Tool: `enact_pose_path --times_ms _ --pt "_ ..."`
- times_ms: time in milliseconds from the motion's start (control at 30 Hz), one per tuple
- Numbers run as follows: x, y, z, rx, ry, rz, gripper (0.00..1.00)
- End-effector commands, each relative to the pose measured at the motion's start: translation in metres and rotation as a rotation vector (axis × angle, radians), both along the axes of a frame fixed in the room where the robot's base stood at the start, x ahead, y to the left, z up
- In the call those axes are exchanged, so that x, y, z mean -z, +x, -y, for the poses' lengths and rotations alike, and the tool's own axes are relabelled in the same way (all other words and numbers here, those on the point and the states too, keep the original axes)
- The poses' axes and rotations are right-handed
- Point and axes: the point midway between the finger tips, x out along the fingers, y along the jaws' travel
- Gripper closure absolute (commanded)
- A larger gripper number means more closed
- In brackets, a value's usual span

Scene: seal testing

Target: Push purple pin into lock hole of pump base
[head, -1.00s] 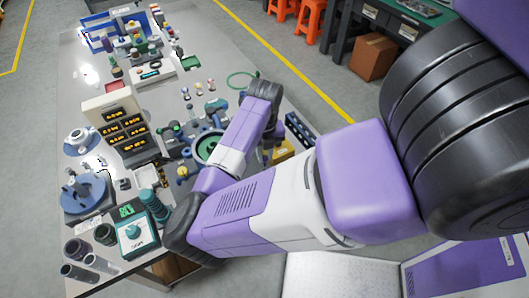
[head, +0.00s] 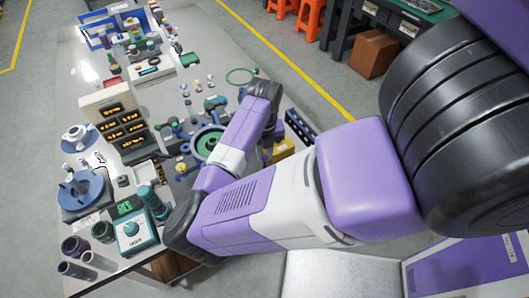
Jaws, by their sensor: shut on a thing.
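The pump base, a blue-grey body with a round green-lined opening (head: 208,142), stands near the table's right edge, just left of my forearm. Part of its right side is behind my arm. My gripper (head: 267,150) hangs down from the dark wrist at the far end of my forearm, to the right of the pump base. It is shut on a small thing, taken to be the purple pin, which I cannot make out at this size. The lock hole cannot be made out either.
A yellow box (head: 284,149) and a dark blue rack (head: 299,128) sit right of my gripper. A cream bin rack (head: 113,122), a blue round fixture (head: 82,195) and a teal device (head: 134,232) stand to the left. A green cable ring (head: 241,76) lies beyond my wrist.

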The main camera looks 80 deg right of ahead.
Motion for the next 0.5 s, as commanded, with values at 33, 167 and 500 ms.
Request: enact_pose_path --times_ms 33,167,500 --pt "0.003 0.0 0.0 0.0 0.0 0.0 1.0" --pt "0.007 0.0 0.0 0.0 0.0 0.0 1.0" --pt "0.014 0.0 0.0 0.0 0.0 0.0 1.0"
